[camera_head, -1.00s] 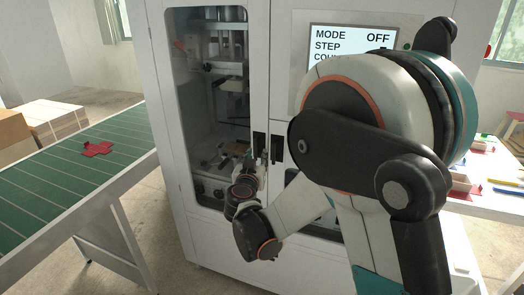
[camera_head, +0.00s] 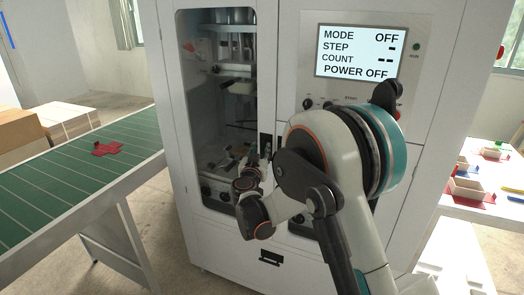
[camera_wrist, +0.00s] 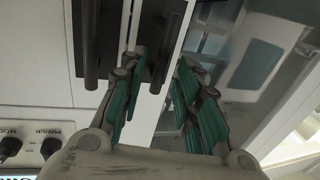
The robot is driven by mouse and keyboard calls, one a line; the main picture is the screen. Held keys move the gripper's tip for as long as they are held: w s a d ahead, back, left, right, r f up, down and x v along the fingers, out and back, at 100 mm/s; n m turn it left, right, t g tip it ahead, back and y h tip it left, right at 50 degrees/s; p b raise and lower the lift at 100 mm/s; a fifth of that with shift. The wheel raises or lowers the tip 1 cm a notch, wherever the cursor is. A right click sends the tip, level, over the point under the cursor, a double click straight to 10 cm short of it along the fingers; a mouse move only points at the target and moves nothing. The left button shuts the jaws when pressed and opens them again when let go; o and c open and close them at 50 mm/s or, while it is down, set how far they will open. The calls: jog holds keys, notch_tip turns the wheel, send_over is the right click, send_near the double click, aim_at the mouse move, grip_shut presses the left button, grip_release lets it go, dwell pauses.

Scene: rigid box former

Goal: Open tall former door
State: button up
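The tall former door (camera_head: 218,110) is a large glazed panel on the left of the white machine, and it looks closed. It also shows in the wrist view as dark glass (camera_wrist: 235,60). Its dark vertical bar handle (camera_wrist: 167,50) stands between my gripper's fingers in the wrist view. My gripper (camera_wrist: 160,90) has green-padded fingers, spread apart on either side of the handle, with gaps visible. A second dark handle (camera_wrist: 91,45) is outside the fingers to the left. In the head view my gripper (camera_head: 262,155) is at the handles, partly hidden by my arm.
A control panel screen (camera_head: 360,52) reads MODE OFF and POWER OFF, with knobs below. A green-topped conveyor (camera_head: 60,185) with a red flat blank (camera_head: 107,148) is on the left. A white table (camera_head: 480,205) with small boxes is on the right.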

jog(key=shift+w+d, duration=0.15)
jog(key=shift+w, duration=0.6)
jog(key=shift+w+d, duration=0.1)
jog(key=shift+w, duration=0.6)
grip_shut()
jog(key=shift+s, duration=0.15)
